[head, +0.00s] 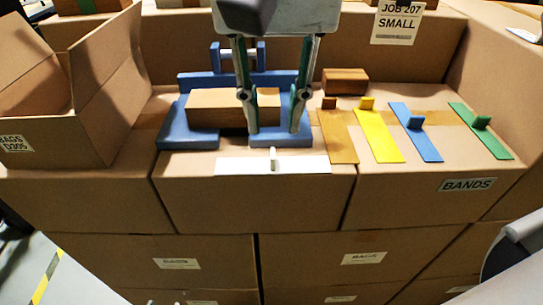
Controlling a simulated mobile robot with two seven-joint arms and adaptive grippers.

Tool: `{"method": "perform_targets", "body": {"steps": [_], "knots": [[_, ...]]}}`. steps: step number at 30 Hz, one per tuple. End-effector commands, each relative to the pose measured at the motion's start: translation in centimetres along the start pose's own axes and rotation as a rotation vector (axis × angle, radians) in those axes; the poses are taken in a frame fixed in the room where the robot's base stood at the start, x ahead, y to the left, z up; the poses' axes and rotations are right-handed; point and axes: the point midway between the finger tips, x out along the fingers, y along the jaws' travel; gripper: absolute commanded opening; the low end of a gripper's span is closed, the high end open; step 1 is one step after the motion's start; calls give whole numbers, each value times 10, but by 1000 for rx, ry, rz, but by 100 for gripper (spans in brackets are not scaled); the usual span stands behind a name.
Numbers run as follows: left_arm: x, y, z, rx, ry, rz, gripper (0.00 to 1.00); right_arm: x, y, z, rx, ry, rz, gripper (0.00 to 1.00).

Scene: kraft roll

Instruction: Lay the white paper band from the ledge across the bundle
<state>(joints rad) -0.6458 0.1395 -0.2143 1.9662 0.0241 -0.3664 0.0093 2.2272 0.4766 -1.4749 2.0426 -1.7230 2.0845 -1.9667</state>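The white paper band (235,165) lies flat along the front edge of the cardboard box top, with a small white tab standing up at its middle. The bundle, a brown block (215,108), sits in a blue cradle (187,140) behind the band. My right gripper (274,128) comes down from the top, open, its two fingers spread apart with nothing seen between the tips but the blue cradle. The fingers are behind the white band and cover part of the bundle's right end. Whether they touch the cradle I cannot tell. My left gripper is not in view.
To the right lie a brown band (338,140), a yellow band (379,140), a blue band (424,145) and a green band (493,142), each with a tab. A brown block (345,83) sits behind them. An open carton (55,120) stands left.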

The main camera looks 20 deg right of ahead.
Motion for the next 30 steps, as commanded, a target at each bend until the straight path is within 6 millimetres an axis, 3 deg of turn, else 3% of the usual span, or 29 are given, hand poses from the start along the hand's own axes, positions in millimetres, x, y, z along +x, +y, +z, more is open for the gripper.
{"method": "perform_targets", "body": {"steps": [15, 24, 25, 28, 30], "knots": [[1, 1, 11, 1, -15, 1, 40, 63, 0, 1, 3, -5, 1, 25], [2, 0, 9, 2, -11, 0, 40, 68, -1, 1, 5, -3, -1, 25], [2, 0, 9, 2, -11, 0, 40, 68, -1, 1, 5, -3, -1, 22], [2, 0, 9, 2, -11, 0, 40, 68, -1, 1, 5, -3, -1, 0], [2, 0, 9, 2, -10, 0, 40, 68, -1, 1, 5, -3, -1, 0]]}}
